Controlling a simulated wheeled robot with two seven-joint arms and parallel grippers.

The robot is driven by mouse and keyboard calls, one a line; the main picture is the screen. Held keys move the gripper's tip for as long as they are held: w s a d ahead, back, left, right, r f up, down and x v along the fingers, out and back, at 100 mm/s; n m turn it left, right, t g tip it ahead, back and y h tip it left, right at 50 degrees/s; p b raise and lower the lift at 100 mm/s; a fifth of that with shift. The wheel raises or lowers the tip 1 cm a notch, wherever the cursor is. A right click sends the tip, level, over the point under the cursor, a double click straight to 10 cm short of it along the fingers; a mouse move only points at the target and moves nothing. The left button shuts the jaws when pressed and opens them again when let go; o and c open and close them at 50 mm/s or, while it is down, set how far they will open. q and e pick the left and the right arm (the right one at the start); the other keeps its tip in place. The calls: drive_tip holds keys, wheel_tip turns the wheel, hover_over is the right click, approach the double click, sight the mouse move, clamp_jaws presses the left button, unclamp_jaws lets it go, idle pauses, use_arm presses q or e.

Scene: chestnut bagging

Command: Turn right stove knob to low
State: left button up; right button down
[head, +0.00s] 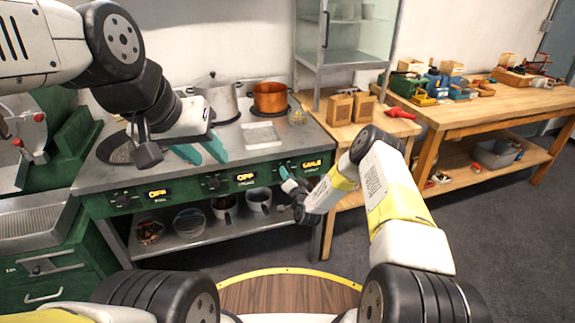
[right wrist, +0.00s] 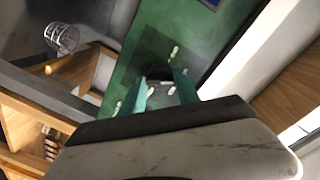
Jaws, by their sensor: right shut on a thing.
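The green stove front has several dark knobs, each beside a small lit display. The left (head: 158,193) and middle (head: 246,178) displays read OFF. The right display (head: 312,163) is lit with a longer word too small to read surely. My right gripper (head: 287,178) is at the right end of the panel. In the right wrist view its teal fingers (right wrist: 160,92) stand either side of the dark right stove knob (right wrist: 158,84) and are shut on it. The knob is mostly hidden in the head view. My left gripper (head: 202,151) is open and empty above the stovetop.
A steel pot (head: 218,98) and a copper pot (head: 270,97) stand at the back of the stove. Bowls and cups sit on the shelf (head: 180,242) below. A wooden table (head: 345,132) with two wooden boxes adjoins the stove at right.

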drive_tip(key=shift+s+a, duration=0.1)
drive_tip(key=shift+a, duration=0.1)
drive_tip(key=c, duration=0.9)
unclamp_jaws()
drive_tip(key=shift+c, duration=0.2)
drive_tip(key=shift+d, duration=0.1)
drive_tip(key=v, duration=0.7)
drive_tip(key=shift+s, duration=0.35)
drive_tip(key=shift+d, duration=0.1)
